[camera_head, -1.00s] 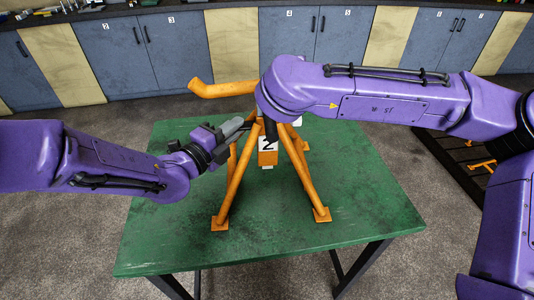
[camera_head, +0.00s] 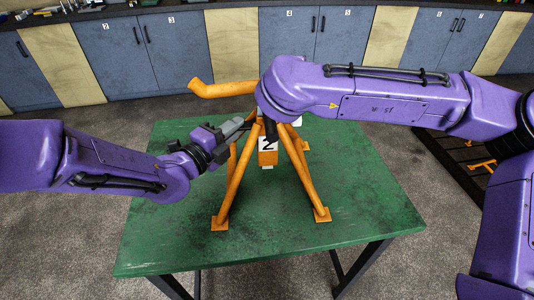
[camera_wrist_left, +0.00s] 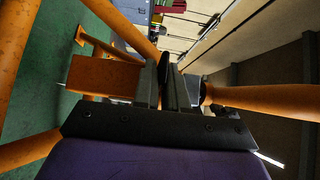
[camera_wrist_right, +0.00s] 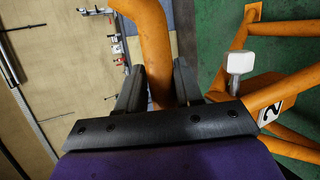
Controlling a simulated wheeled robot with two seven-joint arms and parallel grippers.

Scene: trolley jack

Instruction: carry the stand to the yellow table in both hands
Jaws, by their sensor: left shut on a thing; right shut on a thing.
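The orange stand (camera_head: 234,170) is upright with its splayed legs on a green table (camera_head: 360,210). It has a plate marked 2 and a bent tube (camera_head: 222,89) reaching left at its top. My left gripper (camera_head: 246,124) is at the stand's upper part, and its fingers (camera_wrist_left: 168,80) are closed there in the left wrist view. Exactly which part they grip is hard to see. My right gripper (camera_wrist_right: 158,88) is shut on an orange tube (camera_wrist_right: 156,45) of the stand in the right wrist view. My right arm hides that gripper in the head view. I see no yellow table.
Numbered blue cabinets (camera_head: 180,60) and a worktop with tools line the back wall. A dark rack (camera_head: 462,165) with orange parts is on the floor at the right. Grey floor (camera_head: 60,240) is open left of the green table.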

